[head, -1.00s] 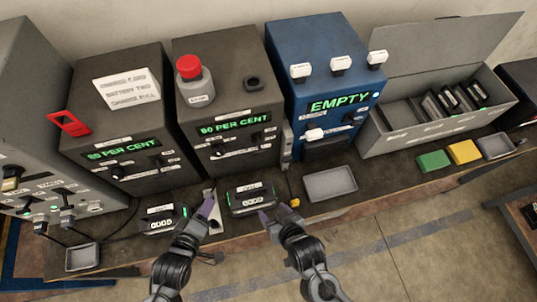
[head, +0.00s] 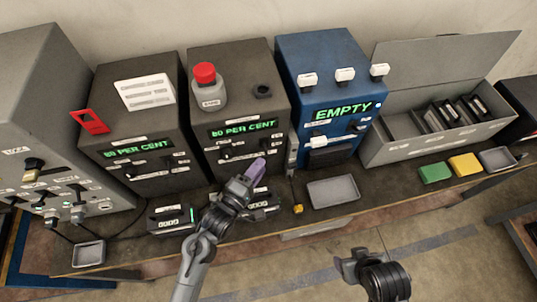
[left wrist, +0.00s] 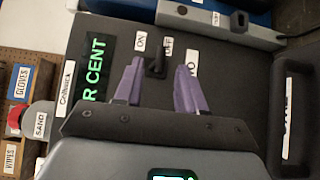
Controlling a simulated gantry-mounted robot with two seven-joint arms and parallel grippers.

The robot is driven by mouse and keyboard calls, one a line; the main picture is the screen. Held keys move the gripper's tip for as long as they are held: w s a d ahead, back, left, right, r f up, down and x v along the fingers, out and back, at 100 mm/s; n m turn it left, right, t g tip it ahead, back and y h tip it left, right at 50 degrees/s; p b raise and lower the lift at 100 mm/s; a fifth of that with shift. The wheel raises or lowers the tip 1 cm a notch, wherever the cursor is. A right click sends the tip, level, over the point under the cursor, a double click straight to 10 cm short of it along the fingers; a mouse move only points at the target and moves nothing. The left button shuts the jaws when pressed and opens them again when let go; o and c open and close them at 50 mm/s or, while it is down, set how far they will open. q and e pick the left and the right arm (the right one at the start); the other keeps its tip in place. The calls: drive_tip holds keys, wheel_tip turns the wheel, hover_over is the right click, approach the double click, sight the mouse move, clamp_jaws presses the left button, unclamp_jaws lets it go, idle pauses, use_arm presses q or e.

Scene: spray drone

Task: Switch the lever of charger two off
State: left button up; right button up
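Charger two (head: 232,110) is the middle dark box in the head view, with a green "80 PER CENT" display. Its small black lever (left wrist: 157,64) shows in the left wrist view beside the ON and OFF labels. Which label it is set to is hard to tell. My left gripper (head: 258,168) is in front of the charger's lower face. In the left wrist view its purple fingers (left wrist: 158,86) are apart, with the lever in line with the gap. Contact is not clear. My right gripper (head: 352,265) hangs in front of the bench at lower right; its fingertips are not clear.
A battery (head: 262,204) lies below charger two, partly hidden by my left gripper. Another battery (head: 170,217) lies to its left. A bottle with a red cap (head: 209,88) stands on charger two. A blue charger (head: 322,75) stands to the right, with an empty grey tray (head: 333,190) before it.

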sight(268, 155)
use_arm(q)
drive_tip(key=shift+x, duration=3)
drive_tip(key=shift+r, duration=0.1)
drive_tip(key=shift+c, duration=0.2)
